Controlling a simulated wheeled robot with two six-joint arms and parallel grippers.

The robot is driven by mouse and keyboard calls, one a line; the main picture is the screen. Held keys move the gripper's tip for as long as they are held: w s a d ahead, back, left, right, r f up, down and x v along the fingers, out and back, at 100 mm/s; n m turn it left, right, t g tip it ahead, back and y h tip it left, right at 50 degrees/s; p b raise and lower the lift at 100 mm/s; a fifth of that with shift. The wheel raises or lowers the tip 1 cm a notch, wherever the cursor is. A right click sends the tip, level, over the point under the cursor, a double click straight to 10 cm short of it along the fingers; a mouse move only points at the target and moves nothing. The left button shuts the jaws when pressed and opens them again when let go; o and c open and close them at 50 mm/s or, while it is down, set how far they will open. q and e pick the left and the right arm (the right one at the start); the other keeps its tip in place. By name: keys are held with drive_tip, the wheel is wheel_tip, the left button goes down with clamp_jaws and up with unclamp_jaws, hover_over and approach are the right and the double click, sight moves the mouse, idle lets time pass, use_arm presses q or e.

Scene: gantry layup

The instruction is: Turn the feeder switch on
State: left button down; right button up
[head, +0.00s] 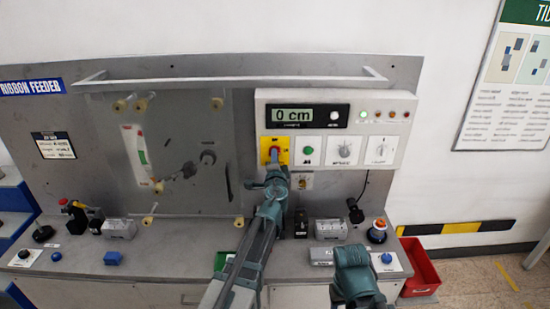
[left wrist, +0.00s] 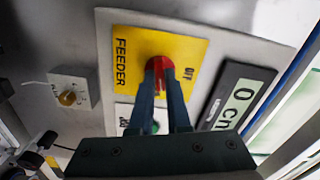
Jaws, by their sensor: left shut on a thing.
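The feeder switch is a red rotary knob (left wrist: 160,69) on a yellow plate (left wrist: 188,50) marked FEEDER and OFF in the left wrist view. In the head view the yellow plate (head: 284,143) is at the lower left of the white control box (head: 383,104). My left gripper (head: 274,163) reaches up to the plate and is shut on the red knob, with a finger on each side of it. The fingers hide part of the knob, so I cannot tell its exact angle. The display (head: 306,117) reads 0 cm. My right gripper's fingers do not show.
A green button (head: 308,150) and more dials sit right of the switch. A small dial (head: 302,181) is just below the box. A teal part of my right arm is at the bottom. A red bin (head: 421,270) stands at the right, near an orange-topped button (head: 378,229).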

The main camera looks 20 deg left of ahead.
use_arm(q)
drive_tip(key=shift+m, duration=1.5)
drive_tip(key=c, duration=0.9)
unclamp_jaws()
drive_tip(key=shift+s, duration=0.1)
